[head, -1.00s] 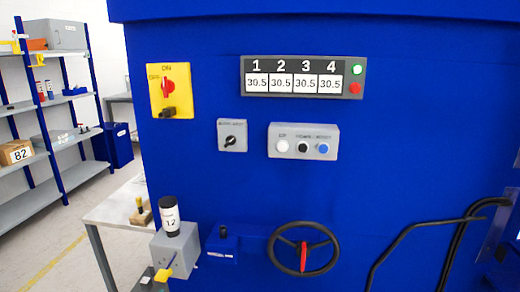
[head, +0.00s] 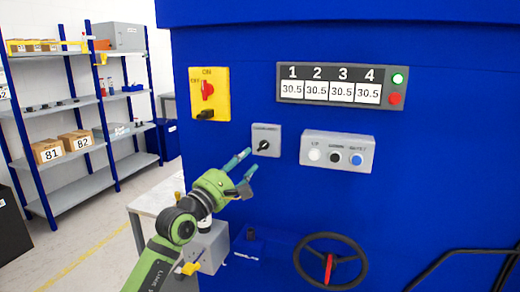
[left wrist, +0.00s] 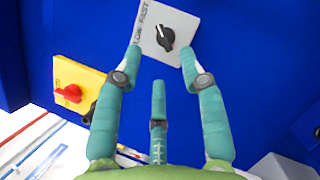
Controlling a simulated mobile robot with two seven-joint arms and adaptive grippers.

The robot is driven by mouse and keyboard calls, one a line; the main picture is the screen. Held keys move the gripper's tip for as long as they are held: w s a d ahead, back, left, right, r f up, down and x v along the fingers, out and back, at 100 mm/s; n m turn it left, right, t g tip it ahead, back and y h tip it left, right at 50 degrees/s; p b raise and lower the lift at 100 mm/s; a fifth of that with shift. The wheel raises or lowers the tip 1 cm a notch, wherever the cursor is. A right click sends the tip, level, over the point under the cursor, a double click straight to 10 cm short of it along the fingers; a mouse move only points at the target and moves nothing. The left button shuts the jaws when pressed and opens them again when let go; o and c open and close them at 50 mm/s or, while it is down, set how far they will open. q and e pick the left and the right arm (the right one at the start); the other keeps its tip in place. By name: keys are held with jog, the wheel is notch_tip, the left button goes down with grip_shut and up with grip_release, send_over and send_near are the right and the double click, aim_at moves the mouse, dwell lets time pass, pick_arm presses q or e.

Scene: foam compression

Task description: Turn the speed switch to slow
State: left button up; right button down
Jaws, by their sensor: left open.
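The speed switch (head: 264,146) is a black rotary knob on a small grey plate (head: 266,131) on the blue machine front. In the left wrist view the plate reads SLOW FAST, partly cut off, and the black knob (left wrist: 165,37) has a white pointer line. My left gripper (head: 247,163) is just below and left of the plate in the head view, its teal fingers spread. In the left wrist view the open fingers (left wrist: 160,62) point toward the plate, with the knob between the outer two. I cannot tell how close they are. My right gripper is not in view.
A yellow panel with a red switch (head: 208,90) is up and left of the plate. A button box (head: 337,152) is to the right, under the numbered display (head: 342,101). A black handwheel (head: 330,240) sticks out below.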

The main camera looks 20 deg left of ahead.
aim_at(261, 146)
pick_arm(q)
jog(key=shift+p+x, duration=0.9)
jog(key=shift+x, duration=2.65)
jog(key=shift+f, duration=0.1)
grip_shut()
